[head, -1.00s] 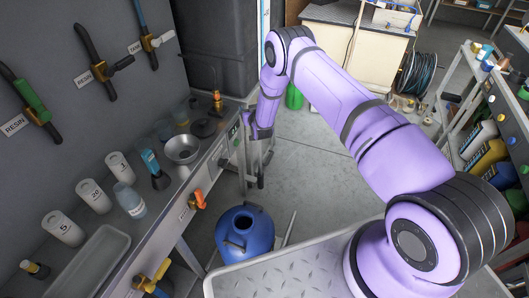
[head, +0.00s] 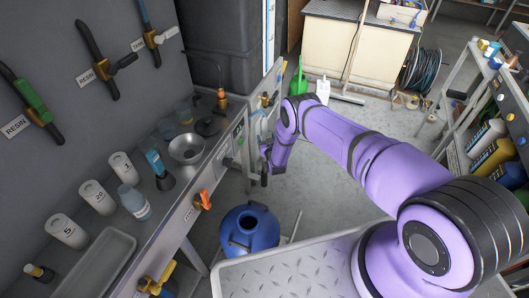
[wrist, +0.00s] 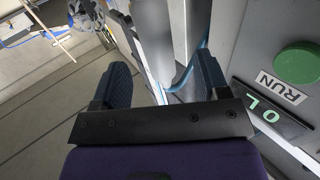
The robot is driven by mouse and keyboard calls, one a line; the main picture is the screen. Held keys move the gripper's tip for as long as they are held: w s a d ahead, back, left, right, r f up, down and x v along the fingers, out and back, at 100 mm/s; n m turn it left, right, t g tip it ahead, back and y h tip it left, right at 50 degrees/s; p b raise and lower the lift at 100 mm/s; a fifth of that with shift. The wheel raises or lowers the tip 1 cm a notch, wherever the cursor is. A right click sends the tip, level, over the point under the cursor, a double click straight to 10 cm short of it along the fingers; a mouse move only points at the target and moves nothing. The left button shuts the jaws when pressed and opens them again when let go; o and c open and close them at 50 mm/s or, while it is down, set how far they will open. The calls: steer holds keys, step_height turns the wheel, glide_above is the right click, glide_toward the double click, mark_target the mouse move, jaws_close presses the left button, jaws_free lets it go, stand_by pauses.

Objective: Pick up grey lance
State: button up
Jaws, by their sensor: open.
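My gripper (head: 265,168) is open beside the end of the bench in the head view. In the wrist view its two dark fingers (wrist: 162,78) stand apart with nothing clearly held between them. In the head view a grey upright shape (head: 256,127) shows at the bench end just behind my gripper, partly hidden by my arm.
A bench panel with a green button (wrist: 298,62) is close on the right in the wrist view. A blue drum (head: 247,231) stands below my gripper, with a thin pole (head: 296,226) beside it. A hose reel (head: 420,72) stands at the back. The floor behind my arm is largely clear.

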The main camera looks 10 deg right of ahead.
mark_target(265, 132)
steer(key=shift+w+d, duration=0.2)
steer(key=shift+w, duration=2.95)
jaws_close()
